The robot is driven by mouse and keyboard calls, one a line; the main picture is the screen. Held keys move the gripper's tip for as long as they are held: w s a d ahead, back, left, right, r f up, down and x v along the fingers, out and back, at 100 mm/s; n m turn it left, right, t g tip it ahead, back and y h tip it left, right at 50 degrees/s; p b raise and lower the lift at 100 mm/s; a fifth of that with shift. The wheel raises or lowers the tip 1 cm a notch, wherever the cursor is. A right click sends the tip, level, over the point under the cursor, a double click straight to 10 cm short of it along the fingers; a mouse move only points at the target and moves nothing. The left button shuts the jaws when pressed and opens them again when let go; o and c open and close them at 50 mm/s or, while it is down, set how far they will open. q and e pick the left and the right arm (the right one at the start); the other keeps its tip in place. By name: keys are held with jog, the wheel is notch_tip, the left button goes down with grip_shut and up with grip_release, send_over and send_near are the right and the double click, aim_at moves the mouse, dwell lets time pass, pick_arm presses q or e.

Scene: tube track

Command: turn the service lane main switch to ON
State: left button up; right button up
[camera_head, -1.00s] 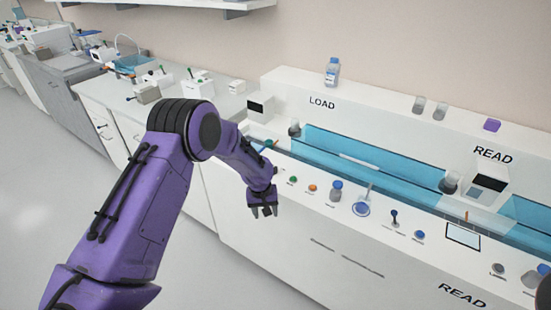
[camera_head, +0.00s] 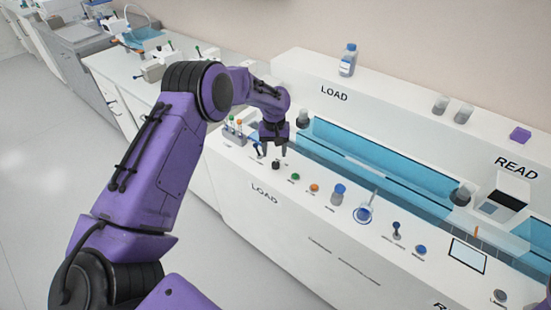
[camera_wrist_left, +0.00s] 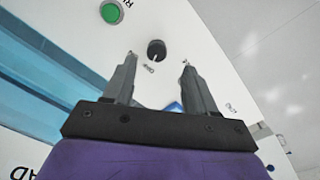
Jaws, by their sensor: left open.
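A black round knob (camera_head: 276,164) on the white console's control ledge looks like the main switch. It has a pale pointer line and small lettering beside it in the left wrist view (camera_wrist_left: 156,50), too small to read surely. My left gripper (camera_head: 275,150) is open and empty, pointing down just over the knob. In the left wrist view the open fingers (camera_wrist_left: 158,62) frame the knob, which shows beyond the tips, apparently apart from them. My right gripper is out of view.
A green button (camera_head: 294,177) and an orange button (camera_head: 314,188) sit right of the knob. Small tubes in a rack (camera_head: 235,125) stand left of the gripper. A blue sunken channel (camera_head: 370,160) runs behind the ledge. A blue-capped bottle (camera_head: 348,60) stands on the upper shelf.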

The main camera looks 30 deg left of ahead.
aim_at(276, 163)
pick_arm(q)
jog(key=f, duration=0.4)
jog(key=f+p, duration=0.1)
jog(key=f, duration=0.1)
jog(key=shift+w+d+f, duration=0.15)
jog(key=shift+w, duration=0.25)
jog(key=shift+s+f, duration=0.1)
jog(key=shift+s, duration=0.15)
jog(key=c, duration=1.1)
jog(key=shift+o, duration=0.2)
jog(key=shift+m, duration=0.3)
jog(key=m+b, duration=0.2)
jog(key=m, duration=0.1)
jog(key=shift+m, duration=0.3)
jog(key=m+b, duration=0.1)
jog(key=m, duration=0.3)
jog(key=shift+m, duration=0.3)
